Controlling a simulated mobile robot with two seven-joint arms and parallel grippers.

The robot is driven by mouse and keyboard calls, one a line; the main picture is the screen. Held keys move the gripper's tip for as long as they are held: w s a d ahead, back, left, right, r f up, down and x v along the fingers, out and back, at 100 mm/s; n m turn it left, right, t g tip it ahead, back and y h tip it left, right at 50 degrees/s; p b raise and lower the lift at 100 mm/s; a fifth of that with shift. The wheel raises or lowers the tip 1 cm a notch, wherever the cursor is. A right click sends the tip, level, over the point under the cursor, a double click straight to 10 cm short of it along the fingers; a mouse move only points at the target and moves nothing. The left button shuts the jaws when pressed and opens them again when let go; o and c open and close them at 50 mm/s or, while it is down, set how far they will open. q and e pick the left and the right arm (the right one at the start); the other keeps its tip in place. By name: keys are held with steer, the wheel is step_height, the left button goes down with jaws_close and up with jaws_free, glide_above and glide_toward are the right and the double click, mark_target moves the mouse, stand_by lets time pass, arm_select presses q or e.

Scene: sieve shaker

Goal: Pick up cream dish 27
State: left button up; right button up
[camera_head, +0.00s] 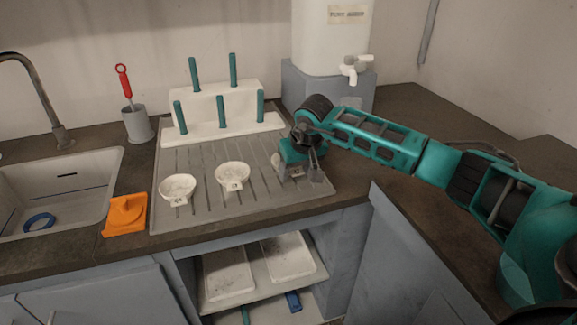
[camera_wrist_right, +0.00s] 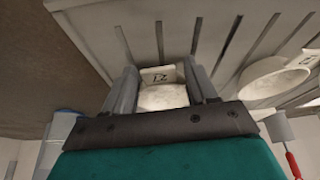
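Cream dish 27 (camera_head: 297,172) is the rightmost of three small dishes on the grey ribbed draining board, mostly hidden behind my right gripper in the head view. In the right wrist view the dish (camera_wrist_right: 163,97) shows between the fingers, its number tab reading 27 upside down. My right gripper (camera_head: 303,174) points down at the dish, its fingers (camera_wrist_right: 162,82) apart, one on each side of the tab and bowl. I see no lift of the dish off the board; contact with the fingers is unclear. My left gripper is not in view.
Two similar dishes (camera_head: 177,189) (camera_head: 232,176) stand to the left on the draining board (camera_head: 215,205). A white rack with teal pegs (camera_head: 220,108) stands behind. A white water container (camera_head: 325,40) is at the back right. An orange block (camera_head: 126,213) and sink (camera_head: 60,185) lie left.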

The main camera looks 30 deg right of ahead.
steer(key=c, duration=0.9)
steer(key=shift+r, duration=0.1)
